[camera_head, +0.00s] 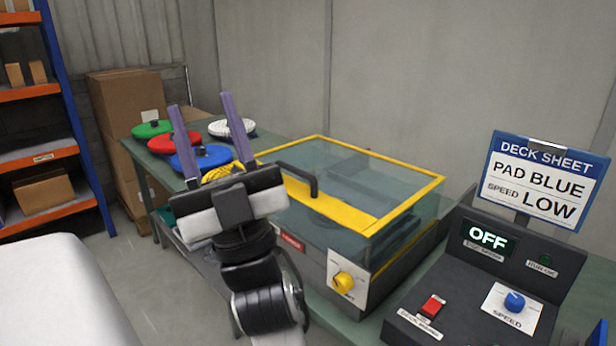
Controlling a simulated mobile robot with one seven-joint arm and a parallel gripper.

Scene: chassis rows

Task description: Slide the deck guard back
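The deck guard (410,204) is a clear box with a yellow frame, sitting over the deck on the green bench. A black handle (300,178) stands on the guard's yellow front strip. Through the clear panels a dark shape shows inside, but I cannot make out its details. My gripper (204,122) is open, its two purple fingers pointing up and apart with nothing between them. It is in front and to the left of the guard, and appears clear of the handle. My wrist hides part of the deck's left side.
Green, red, blue and white round pads (160,143) lie on the bench behind my gripper, with a yellow one partly hidden. At right stands a control box (470,290) reading OFF, below a deck sheet (541,180). A yellow knob (343,283) is on the deck's front.

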